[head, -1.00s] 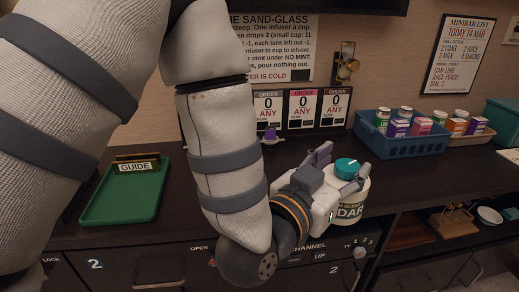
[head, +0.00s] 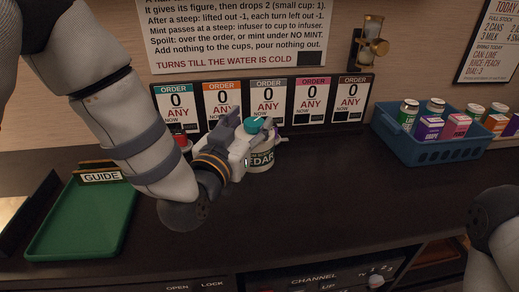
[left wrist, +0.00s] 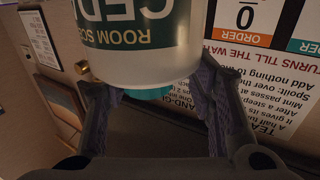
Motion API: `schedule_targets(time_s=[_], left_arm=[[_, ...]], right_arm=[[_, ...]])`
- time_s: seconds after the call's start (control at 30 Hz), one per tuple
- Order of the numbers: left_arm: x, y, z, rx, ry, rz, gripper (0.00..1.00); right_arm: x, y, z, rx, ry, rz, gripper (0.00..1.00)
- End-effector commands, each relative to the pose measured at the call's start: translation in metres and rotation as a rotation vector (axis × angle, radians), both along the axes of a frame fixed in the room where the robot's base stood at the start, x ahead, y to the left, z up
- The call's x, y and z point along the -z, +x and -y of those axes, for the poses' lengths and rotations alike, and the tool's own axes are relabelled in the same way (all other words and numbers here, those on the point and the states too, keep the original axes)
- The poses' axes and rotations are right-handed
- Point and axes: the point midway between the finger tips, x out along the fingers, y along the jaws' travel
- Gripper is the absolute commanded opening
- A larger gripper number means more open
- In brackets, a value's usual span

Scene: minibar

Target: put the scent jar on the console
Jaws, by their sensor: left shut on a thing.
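The scent jar (head: 262,160) is white with a dark green CEDAR label and a teal lid (head: 255,125). My left gripper (head: 250,134) is shut on the jar near its lid, at the back of the dark counter top. The jar is upright in front of the order cards; I cannot tell whether its base touches the counter. In the left wrist view the jar (left wrist: 140,55) appears upside down, with the lid between the fingers. The console is not clearly marked; the dark counter top (head: 330,215) has a channel panel (head: 325,283) in its front. My right gripper is out of view.
A green GUIDE tray (head: 85,220) lies at left. A blue basket (head: 425,150) of cans and cartons stands at right. Order cards (head: 313,100) line the wall behind the jar. A sand-glass (head: 372,45) hangs above. The counter's middle is clear. My right arm shows at the right edge.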

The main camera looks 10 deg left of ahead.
Motion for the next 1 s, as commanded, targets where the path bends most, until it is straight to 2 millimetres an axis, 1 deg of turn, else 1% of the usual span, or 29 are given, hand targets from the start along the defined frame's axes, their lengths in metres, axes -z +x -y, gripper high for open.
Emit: schedule_targets(time_s=[0.03,0.13,0.27,0.37,0.43,0.5,0.7,0.83,0.87,0.9,0.93,0.97,1.0], left_arm=[[0.025,0.009,0.0,0.001,0.0,-0.017,0.0],[0.04,0.024,-0.002,0.002,0.0,-0.013,0.0],[0.046,0.033,-0.002,0.002,0.0,-0.007,0.0],[0.058,0.041,-0.004,0.001,0.0,-0.008,0.0],[0.075,0.04,-0.003,0.002,0.0,-0.013,0.0],[0.085,0.04,-0.003,0.003,0.001,-0.009,0.0],[0.082,0.04,-0.003,0.003,0.001,-0.003,0.0],[0.086,0.039,-0.003,0.003,0.0,-0.004,0.0],[0.086,0.039,-0.003,0.003,0.001,-0.005,0.52],[0.086,0.039,-0.003,0.002,0.001,-0.005,0.61],[0.085,0.039,-0.003,0.002,0.001,-0.005,0.68],[0.085,0.039,-0.003,0.002,0.001,-0.005,0.7],[0.085,0.039,-0.003,0.002,0.001,-0.005,0.7]], right_arm=[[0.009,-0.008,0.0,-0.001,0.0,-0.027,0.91],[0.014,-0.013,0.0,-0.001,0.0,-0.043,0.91],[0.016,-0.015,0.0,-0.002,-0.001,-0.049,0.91],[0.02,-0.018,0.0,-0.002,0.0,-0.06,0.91],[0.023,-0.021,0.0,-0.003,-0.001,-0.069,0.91],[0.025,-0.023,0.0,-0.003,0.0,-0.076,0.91],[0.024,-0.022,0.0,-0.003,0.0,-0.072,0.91],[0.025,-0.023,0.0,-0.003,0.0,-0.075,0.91],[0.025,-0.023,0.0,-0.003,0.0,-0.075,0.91],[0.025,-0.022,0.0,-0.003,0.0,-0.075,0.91],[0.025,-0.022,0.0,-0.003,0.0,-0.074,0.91],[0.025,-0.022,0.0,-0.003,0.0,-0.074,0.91],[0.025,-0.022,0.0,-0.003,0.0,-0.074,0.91]])
